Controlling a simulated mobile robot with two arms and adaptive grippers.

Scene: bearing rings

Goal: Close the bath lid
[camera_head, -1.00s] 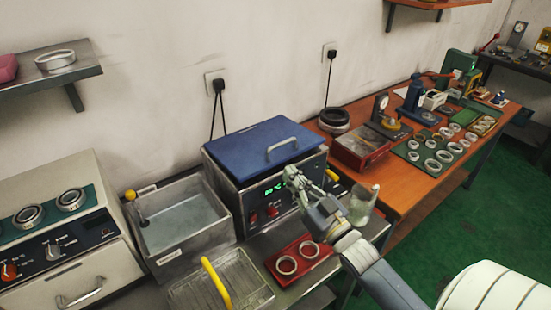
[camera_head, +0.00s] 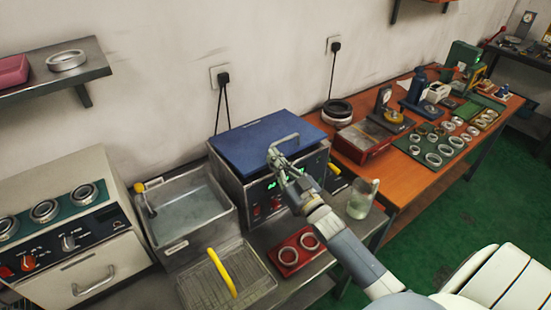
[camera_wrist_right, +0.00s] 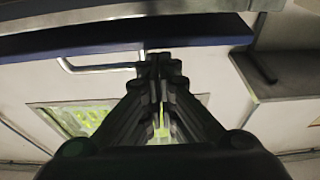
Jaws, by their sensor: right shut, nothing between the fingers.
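The bath is a grey metal box with a dark control panel (camera_head: 262,197) and green digits. Its blue lid (camera_head: 245,143) lies over the top; I cannot tell whether it sits fully flush. A metal bar handle (camera_head: 290,137) stands near the lid's front right. My right gripper (camera_head: 273,153) is shut and empty at the lid's front edge, by the handle's near left end. In the right wrist view, the shut fingers (camera_wrist_right: 160,62) point at the blue lid edge (camera_wrist_right: 110,38), beside the handle (camera_wrist_right: 88,67). Contact cannot be told. My left gripper is out of view.
An open metal basin (camera_head: 190,208) stands left of the bath, with a wire basket (camera_head: 205,290) in front. A red tray (camera_head: 293,262) with two rings and a glass jar (camera_head: 362,198) are near my right arm. An orange bench (camera_head: 408,180) with rings extends right.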

